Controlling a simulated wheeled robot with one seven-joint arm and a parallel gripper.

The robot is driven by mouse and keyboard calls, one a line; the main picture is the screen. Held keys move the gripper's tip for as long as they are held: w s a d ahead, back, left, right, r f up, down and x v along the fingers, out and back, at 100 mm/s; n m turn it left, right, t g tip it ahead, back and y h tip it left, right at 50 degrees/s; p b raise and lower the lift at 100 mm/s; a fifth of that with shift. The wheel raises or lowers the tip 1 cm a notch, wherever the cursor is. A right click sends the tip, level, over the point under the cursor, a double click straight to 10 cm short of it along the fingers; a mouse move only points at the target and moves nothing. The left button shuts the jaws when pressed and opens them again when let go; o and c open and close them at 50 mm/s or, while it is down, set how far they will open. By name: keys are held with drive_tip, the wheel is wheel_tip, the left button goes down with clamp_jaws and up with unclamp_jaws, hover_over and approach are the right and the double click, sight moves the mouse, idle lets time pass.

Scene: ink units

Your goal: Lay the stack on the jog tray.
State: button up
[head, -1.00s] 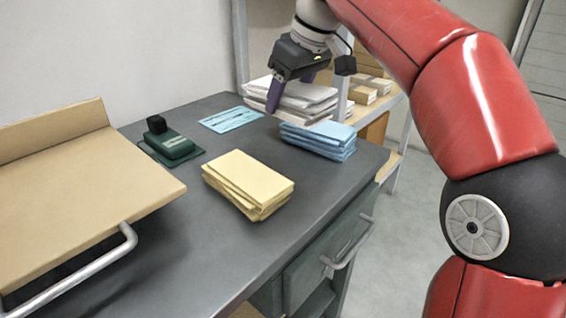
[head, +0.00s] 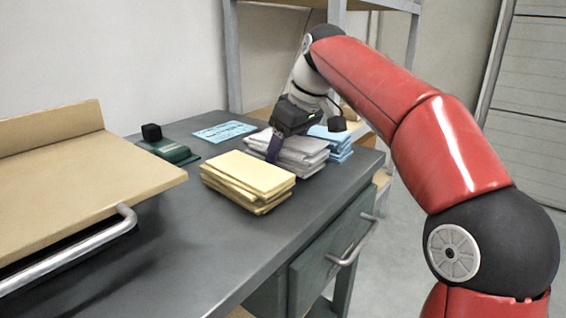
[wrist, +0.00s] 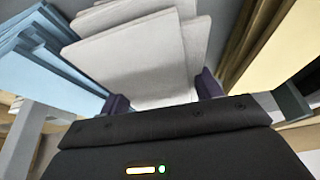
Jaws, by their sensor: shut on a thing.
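My gripper (head: 275,145) is shut on a pale grey-white stack of sheets (head: 300,150), gripping its near-left edge. In the wrist view the white stack (wrist: 145,50) reaches outward from between the two dark fingers (wrist: 163,100). It appears right behind the yellow stack and in front of the blue one; I cannot tell whether it touches the table. The tan jog tray (head: 80,190), with a raised back wall and a metal bar handle at its front, stands at the left of the table. Its visible surface is bare.
A yellow stack (head: 245,180) lies mid-table, between tray and white stack. A blue stack (head: 335,135) is partly hidden behind the white one. A green stamp-like device (head: 168,150) and a blue sheet (head: 224,131) lie behind. The table front is clear.

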drive_tip(key=shift+f, duration=0.25)
drive_tip(key=shift+f, duration=0.15)
drive_tip(key=o, duration=1.3)
drive_tip(key=shift+c, duration=0.2)
